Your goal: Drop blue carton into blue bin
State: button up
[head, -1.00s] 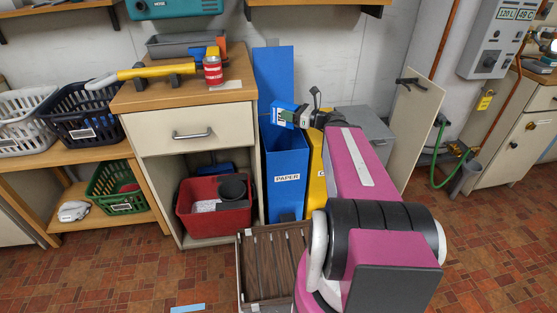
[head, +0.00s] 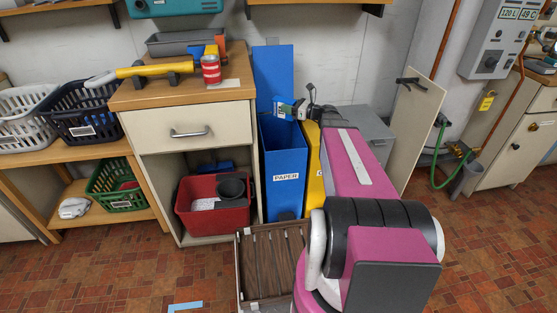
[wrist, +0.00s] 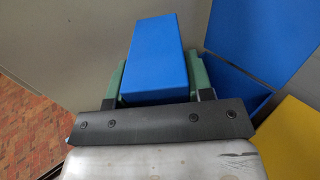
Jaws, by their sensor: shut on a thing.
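The blue carton (wrist: 158,58) is held between the green fingers of my gripper (wrist: 158,85) in the wrist view. In the head view the carton (head: 283,105) shows only partly beside my gripper (head: 295,107), against the blue of the raised lid. My gripper is shut on it, just above the open top of the blue bin. The blue bin (head: 284,165) carries a PAPER label and its lid (head: 273,72) stands up behind. In the wrist view the bin (wrist: 238,95) lies right of the carton. How far the carton overlaps the opening is hard to tell.
A yellow bin (head: 314,165) stands close on the right of the blue bin, partly behind my arm. A wooden cabinet (head: 190,112) stands directly to the left. A slatted crate (head: 270,262) is on the floor in front. A grey box (head: 368,130) is further right.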

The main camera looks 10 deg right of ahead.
jog(key=shift+w+d+f, duration=0.15)
jog(key=shift+w+f, duration=0.5)
jog(key=shift+f, duration=0.6)
jog(key=shift+w+d+f, duration=0.1)
jog(key=shift+w+f, duration=0.5)
jog(key=shift+f, duration=0.7)
jog(key=shift+w+d+f, duration=0.15)
jog(key=shift+w+f, duration=0.5)
jog(key=shift+f, duration=0.6)
jog(key=o, duration=1)
jog(key=shift+c, duration=0.2)
jog(key=v, duration=1)
jog(key=shift+s+d, duration=0.3)
